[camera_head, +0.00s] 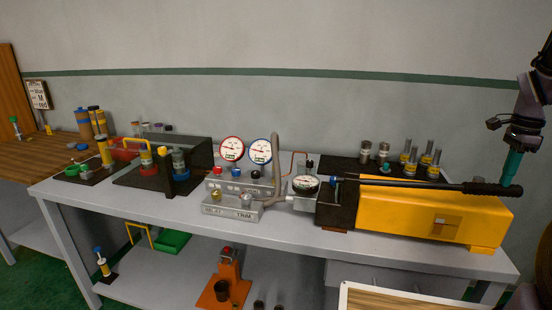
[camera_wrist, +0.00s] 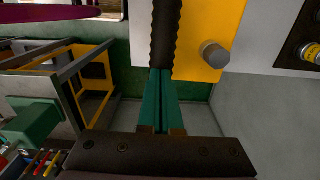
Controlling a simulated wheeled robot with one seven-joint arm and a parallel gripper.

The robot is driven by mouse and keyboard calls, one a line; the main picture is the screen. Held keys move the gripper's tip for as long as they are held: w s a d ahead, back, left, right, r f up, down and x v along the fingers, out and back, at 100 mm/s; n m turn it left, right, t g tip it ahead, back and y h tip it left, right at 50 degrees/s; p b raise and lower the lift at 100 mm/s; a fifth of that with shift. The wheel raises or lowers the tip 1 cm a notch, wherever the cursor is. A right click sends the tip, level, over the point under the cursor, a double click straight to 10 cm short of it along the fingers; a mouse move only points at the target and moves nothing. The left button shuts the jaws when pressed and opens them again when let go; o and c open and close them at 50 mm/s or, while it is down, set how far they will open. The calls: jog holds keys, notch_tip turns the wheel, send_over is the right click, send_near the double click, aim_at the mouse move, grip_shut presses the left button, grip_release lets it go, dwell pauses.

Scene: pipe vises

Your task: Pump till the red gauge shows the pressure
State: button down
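The red-rimmed gauge (camera_head: 232,150) stands upright beside a blue-rimmed gauge (camera_head: 261,152) on a grey manifold block (camera_head: 231,207); its reading is too small to tell. The yellow hand pump (camera_head: 410,208) stands at the bench's right. Its long black lever (camera_head: 400,183) lies nearly level, with a ribbed grip (camera_head: 490,189) at the right end. My gripper (camera_head: 511,183) points down at the grip's outer end. In the wrist view its teal fingers (camera_wrist: 163,72) are together, tips at the ribbed grip (camera_wrist: 165,35); they look to be touching it, not around it.
A small gauge (camera_head: 305,183) sits at the pump's left end. Metal fittings (camera_head: 410,158) stand on a black tray behind the pump. A grey hose (camera_head: 275,155) rises by the gauges. Vises and pipe pieces fill the bench's left.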

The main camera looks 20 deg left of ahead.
jog(key=r, duration=0.4)
jog(key=shift+a+r, duration=0.3)
jog(key=shift+r, duration=0.1)
notch_tip(320, 180, up, 7)
jog(key=a, duration=0.2)
dwell(0.3)
jog(key=shift+d+f, duration=0.25)
jog(key=shift+f, duration=0.7)
jog(key=shift+d+f, duration=0.2)
jog(key=shift+f, duration=0.75)
jog(key=shift+d+f, duration=0.25)
jog(key=shift+f, duration=0.7)
